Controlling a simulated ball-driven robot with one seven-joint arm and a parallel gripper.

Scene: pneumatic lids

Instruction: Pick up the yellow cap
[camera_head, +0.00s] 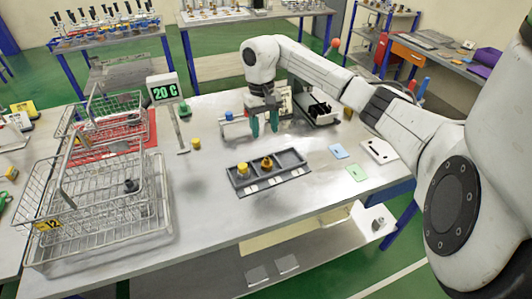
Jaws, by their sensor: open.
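A small yellow cap (196,143) stands on the grey table, just right of the sign post's base. A second yellow cap-like piece (243,169) sits in the left compartment of a dark tray (275,178). An orange-yellow piece (267,163) sits in the tray's right compartment. My gripper (265,127) points down with its teal fingers apart, above the table behind the tray. It is open and looks empty. It is to the right of the loose cap and clear of all these pieces.
A wire basket (100,228) fills the table's left side, with a "20 C" sign (164,91) near it. A blue-topped piece (228,115) stands left of my gripper. A dark open box (320,108) is at right, with coloured cards (338,151) in front. The table front is clear.

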